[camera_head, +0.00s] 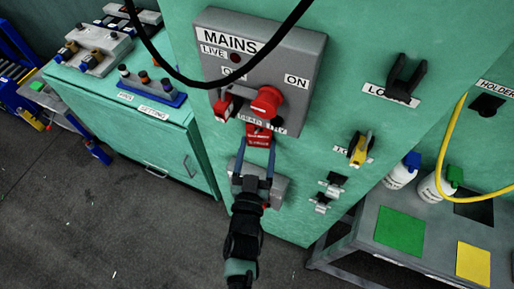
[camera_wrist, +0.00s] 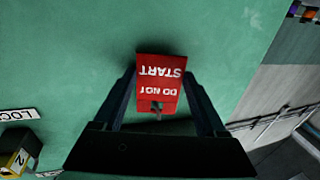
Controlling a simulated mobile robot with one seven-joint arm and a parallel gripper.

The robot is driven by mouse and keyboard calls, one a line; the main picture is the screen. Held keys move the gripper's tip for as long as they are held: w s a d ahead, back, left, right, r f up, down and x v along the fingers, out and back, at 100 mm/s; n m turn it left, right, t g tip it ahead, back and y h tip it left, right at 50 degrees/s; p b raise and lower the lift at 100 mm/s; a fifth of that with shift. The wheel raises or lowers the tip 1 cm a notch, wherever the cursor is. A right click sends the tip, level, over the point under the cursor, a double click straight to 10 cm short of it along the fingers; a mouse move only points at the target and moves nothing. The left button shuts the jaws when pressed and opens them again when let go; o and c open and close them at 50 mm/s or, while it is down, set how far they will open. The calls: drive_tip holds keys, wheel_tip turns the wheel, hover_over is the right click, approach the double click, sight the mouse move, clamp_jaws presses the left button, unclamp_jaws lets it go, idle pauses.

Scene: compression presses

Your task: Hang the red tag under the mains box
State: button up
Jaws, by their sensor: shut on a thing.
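The grey mains box (camera_head: 300,52) is on the green cabinet front, with MAINS, LIVE and ON labels and a red round knob (camera_head: 266,102). A red piece (camera_head: 224,106) is at its lower left. The red tag (camera_head: 260,139) is just below the box's lower edge, partly over the DEAD label. In the wrist view the tag (camera_wrist: 158,72) reads DO NOT START upside down, with green panel behind. My gripper (camera_head: 257,160) is shut on the tag, one finger at each side; it also shows in the wrist view (camera_wrist: 159,82). Whether the tag touches a hook is unclear.
A grey fitting (camera_head: 279,188) is behind my gripper. A yellow padlock (camera_head: 360,149) hangs to the right. A black cable (camera_head: 150,50) crosses before the box. A grey table (camera_head: 375,255) with green and yellow squares is lower right. Green cabinet (camera_head: 165,130) at left.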

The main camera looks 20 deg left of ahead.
idle(0.3)
drive_tip(key=o, duration=0.9)
drive_tip(key=shift+d, duration=0.1)
drive_tip(key=shift+s+d, duration=0.2)
drive_tip(key=shift+s, duration=0.3)
drive_tip(key=v, duration=0.4)
drive_tip(key=b+v, duration=0.1)
drive_tip(key=v, duration=0.3)
drive_tip(key=b+v, duration=0.1)
drive_tip(key=v, duration=0.3)
drive_tip(key=shift+a, duration=0.3)
